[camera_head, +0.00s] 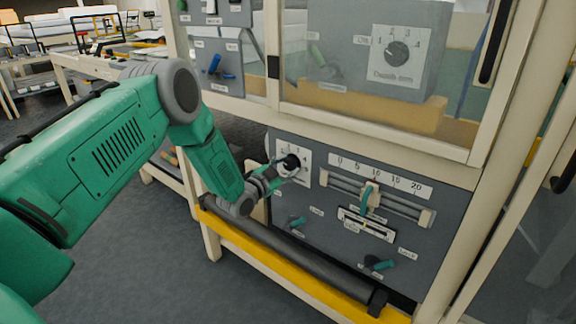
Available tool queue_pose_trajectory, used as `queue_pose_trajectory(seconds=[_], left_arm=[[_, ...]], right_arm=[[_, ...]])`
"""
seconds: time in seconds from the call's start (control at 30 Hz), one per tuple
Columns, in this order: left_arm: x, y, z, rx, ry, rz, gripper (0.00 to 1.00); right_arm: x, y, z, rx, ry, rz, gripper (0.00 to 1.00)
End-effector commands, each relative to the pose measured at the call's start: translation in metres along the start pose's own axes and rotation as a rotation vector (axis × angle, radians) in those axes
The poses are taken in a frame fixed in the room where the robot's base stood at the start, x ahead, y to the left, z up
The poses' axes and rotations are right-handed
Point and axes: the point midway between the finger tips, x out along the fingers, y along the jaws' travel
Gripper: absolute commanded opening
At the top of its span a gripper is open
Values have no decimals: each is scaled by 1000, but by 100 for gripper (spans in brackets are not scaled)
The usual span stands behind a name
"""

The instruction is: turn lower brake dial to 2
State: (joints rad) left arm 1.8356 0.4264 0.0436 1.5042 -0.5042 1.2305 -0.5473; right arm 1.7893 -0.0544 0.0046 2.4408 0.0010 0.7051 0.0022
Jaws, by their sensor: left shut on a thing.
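The lower dial (291,161) is a black knob on a white numbered plate at the upper left of the lower grey panel (330,225). The numbers 2, 3 and 4 can be made out around it; the rest of the plate is partly hidden by my gripper. My left gripper (284,168) reaches in from the left and is shut on the dial's knob. The exact pointer direction is too small to tell. My right gripper is not in view.
A slider (368,197) with a 0 to 20 scale sits right of the dial. Small teal levers (379,263) are lower on the panel. A black roller (290,258) and yellow bar run in front. Another numbered dial (397,54) is behind the glass above.

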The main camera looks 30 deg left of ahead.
Motion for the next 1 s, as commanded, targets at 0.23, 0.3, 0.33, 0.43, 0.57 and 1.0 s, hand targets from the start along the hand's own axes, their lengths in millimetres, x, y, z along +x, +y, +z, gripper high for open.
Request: queue_pose_trajectory(seconds=[0.23,0.3,0.33,0.43,0.57,1.0], left_arm=[[0,2,-1,237,2,4,6],[0,2,0,303,1,4,6],[0,2,-1,331,2,5,6],[0,2,-1,424,2,5,6],[0,2,0,536,1,5,6],[0,3,1,786,-1,5,6]], right_arm=[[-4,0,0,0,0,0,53],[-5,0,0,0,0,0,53],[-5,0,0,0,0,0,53],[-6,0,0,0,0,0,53],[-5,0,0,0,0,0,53],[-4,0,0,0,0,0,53]])
